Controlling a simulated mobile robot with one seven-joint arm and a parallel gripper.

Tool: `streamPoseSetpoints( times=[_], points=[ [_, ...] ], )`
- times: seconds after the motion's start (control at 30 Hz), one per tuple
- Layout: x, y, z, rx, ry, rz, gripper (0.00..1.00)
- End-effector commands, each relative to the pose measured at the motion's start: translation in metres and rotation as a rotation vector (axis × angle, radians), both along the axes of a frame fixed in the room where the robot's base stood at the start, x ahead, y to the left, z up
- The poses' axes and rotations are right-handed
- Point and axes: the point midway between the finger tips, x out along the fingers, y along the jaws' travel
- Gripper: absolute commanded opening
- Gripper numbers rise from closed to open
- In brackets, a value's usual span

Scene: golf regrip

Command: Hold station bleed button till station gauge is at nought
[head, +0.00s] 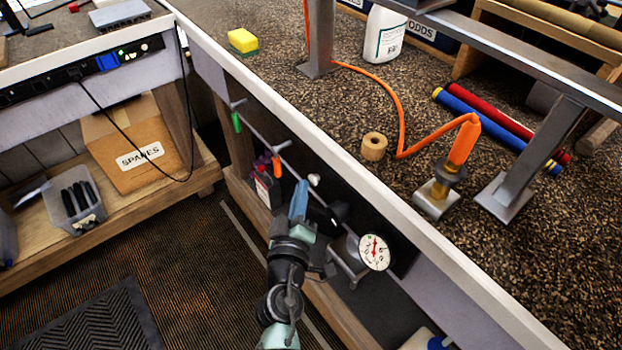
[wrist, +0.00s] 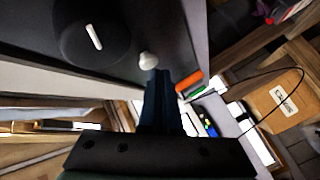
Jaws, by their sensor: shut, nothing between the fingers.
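The station gauge (head: 374,252) is a round white dial on the bench's front side. Its red needle stands near upright in the picture, but the figures are too small to read surely. A small whitish round button (head: 314,180) sticks out of the dark panel; it also shows in the wrist view (wrist: 148,60). I take it for the bleed button, but no label shows. My gripper (head: 299,188) is shut and empty, its blue fingers just left of the button. In the wrist view the fingertips (wrist: 158,74) lie close by it; I cannot tell whether they touch.
A black knob with a white line (wrist: 95,37) sits beside the button. Orange (head: 277,167) and green (head: 237,122) handles hang farther along the panel. The bench edge (head: 400,210) runs above my gripper. An orange hose (head: 400,110) lies on the bench top.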

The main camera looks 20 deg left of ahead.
Motion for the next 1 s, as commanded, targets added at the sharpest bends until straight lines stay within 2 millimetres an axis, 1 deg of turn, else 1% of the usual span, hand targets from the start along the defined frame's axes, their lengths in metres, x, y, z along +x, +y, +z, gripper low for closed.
streamPoseSetpoints(
  times=[1.0],
  points=[
    [0.0085, -0.0075, -0.0003, 0.000, 0.001, -0.002, 0.00]
  ],
)
